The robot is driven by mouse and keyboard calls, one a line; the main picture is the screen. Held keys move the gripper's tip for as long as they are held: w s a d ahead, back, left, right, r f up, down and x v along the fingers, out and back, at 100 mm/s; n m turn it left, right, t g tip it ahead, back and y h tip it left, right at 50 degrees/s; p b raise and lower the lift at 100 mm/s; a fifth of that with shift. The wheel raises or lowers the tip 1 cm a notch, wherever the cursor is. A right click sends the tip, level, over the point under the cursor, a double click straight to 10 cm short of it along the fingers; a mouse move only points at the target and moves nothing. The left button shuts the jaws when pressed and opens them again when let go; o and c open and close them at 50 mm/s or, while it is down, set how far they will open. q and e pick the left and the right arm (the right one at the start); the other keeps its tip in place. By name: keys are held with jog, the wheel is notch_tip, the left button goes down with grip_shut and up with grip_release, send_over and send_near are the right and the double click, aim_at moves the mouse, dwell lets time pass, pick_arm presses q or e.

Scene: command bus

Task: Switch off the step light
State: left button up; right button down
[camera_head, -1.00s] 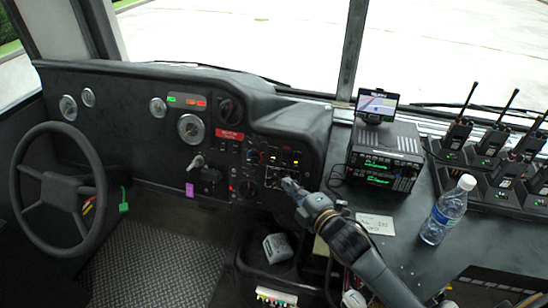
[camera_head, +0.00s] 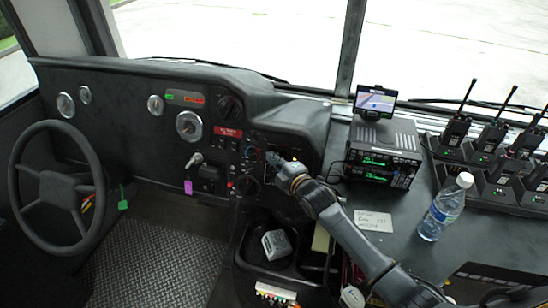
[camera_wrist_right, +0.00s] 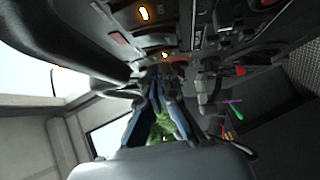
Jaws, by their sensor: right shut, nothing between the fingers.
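The dashboard switch panel (camera_head: 308,150) is right of the steering wheel, and my right gripper (camera_head: 273,159) is in front of its switches. The gripper is shut and empty, its tips close to the panel; I cannot tell whether they touch it. The arm and gripper hide most of the switches in the head view. In the right wrist view, an upper amber-lit switch (camera_wrist_right: 144,13) and a lower amber light (camera_wrist_right: 165,55) show beyond the fingertips (camera_wrist_right: 158,82). I cannot read which switch is the step light. My left gripper is not in view.
The steering wheel (camera_head: 58,188) is at left. A radio unit (camera_head: 383,152) with a small screen (camera_head: 375,101) above it, a water bottle (camera_head: 446,207) and handheld radios in chargers (camera_head: 512,197) are at right. An open console bin (camera_head: 250,258) lies below the panel.

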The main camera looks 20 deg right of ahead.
jog(key=shift+w+d, duration=0.1)
jog(key=shift+w, duration=0.1)
jog(key=shift+w+d+r+p, duration=0.2)
jog(key=shift+w+r+p, duration=0.1)
jog(key=shift+p, duration=0.5)
jog(key=shift+s+f+g, duration=0.1)
jog(key=shift+f+g, duration=0.2)
